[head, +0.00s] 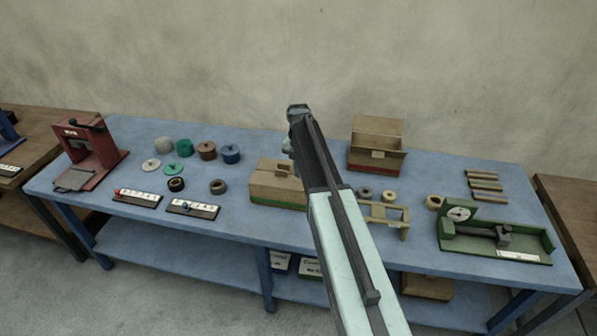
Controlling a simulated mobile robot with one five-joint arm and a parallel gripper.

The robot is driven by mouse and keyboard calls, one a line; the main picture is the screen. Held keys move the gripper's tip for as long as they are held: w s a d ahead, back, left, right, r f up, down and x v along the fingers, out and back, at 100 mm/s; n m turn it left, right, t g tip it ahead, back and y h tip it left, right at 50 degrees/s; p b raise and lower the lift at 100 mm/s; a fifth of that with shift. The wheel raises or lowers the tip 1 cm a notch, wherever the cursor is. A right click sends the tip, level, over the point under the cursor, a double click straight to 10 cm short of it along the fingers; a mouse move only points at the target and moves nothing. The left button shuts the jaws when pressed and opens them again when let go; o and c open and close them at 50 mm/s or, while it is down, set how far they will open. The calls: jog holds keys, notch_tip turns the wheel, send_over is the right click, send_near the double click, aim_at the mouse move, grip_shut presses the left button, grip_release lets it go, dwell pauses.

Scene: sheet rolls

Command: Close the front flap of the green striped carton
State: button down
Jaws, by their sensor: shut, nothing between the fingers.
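The green striped carton (266,190) is a brown box with a green band along its bottom edge. It sits on the blue table (130,135), left of my arm. Its top looks mostly covered, with a small raised piece (283,168) near the middle. I cannot tell exactly how its front flap stands. My arm crosses in front of the carton's right end and hides part of it. My gripper (289,147) is shut and empty, above and behind the carton's right part. Its fingertips are small and partly hidden, so I cannot tell whether they touch the carton.
A red striped carton (376,160) stands open behind and right of my arm. Rolls and discs (207,150) lie to the left, near a red press (90,150). A wooden stand (388,213) and green gauge (495,240) are to the right. The wall is behind.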

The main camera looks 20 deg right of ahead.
notch_tip(320, 180, up, 9)
jog(key=p, duration=0.9)
jog(key=shift+f, duration=0.1)
jog(key=s+a+f+m+b, duration=0.2)
jog(key=s+a+f+b, duration=0.55)
jog(key=s, duration=0.25)
jog(key=s+a+m, duration=0.1)
jog(key=s+m, duration=0.6)
jog(key=m, duration=0.5)
jog(key=s+a+f+m+b, duration=0.1)
jog(key=s+a+m, duration=0.1)
jog(key=s+m, duration=0.5)
jog(key=m, duration=0.6)
jog(key=shift+s+a+f, duration=0.15)
jog(key=shift+s, duration=0.25)
